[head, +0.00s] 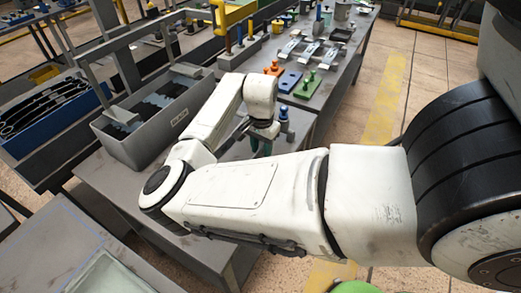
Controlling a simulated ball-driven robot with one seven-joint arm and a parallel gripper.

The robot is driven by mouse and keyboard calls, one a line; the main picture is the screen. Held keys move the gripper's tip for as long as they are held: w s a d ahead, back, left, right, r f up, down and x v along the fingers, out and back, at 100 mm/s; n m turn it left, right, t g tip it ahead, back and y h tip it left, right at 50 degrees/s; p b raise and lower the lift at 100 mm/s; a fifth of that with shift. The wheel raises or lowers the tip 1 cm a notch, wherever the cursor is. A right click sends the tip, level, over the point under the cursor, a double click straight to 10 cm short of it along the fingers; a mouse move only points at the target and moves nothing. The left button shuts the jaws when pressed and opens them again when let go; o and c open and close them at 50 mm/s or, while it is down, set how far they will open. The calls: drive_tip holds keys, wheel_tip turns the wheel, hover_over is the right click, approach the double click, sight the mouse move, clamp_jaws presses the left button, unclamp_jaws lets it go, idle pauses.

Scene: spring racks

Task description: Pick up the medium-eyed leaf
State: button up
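My gripper (262,143) hangs at the end of my white arm, over the near part of the grey workbench (222,258). It is small and partly hidden by my own arm, so I cannot tell whether its fingers are open or shut. Several silver, leaf-like metal parts (311,50) lie at the far part of the bench, beyond my gripper. Long black curved strips (42,103), which look like leaf springs, lie in a blue crate (50,131) at the left. I cannot tell which piece is the medium-eyed leaf.
A grey bin (150,150) with dark jagged contents stands on the bench left of my gripper. Orange (273,69), blue (290,81) and green (307,87) plates with pegs lie beyond it. A blue peg (284,119) stands close by.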

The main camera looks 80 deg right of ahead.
drive_tip(key=shift+c, duration=0.5)
clamp_jaws()
